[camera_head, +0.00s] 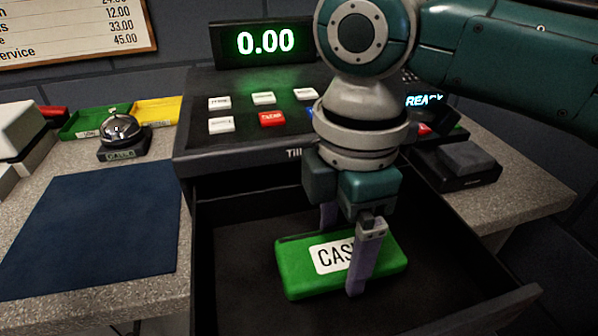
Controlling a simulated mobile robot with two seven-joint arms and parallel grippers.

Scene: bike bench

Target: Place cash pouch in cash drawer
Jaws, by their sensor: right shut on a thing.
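The cash pouch (300,278) is a green, flat block with a white label reading "CAS", the rest hidden by a finger. It is inside the open black cash drawer (235,203), near the middle of its floor; I cannot tell whether it rests on the floor or is just above it. My right gripper (343,250) points down from above, its two purple-grey fingers on either side of the pouch, shut on it. The drawer is pulled out below the till. My left gripper is not in view.
The till (190,130) with buttons and a green "0.00" display (265,42) stands behind the drawer. A blue mat (95,230) lies on the counter at left. A call bell (122,130), green and yellow trays (158,112) stand behind it. A dark device (455,165) is at right.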

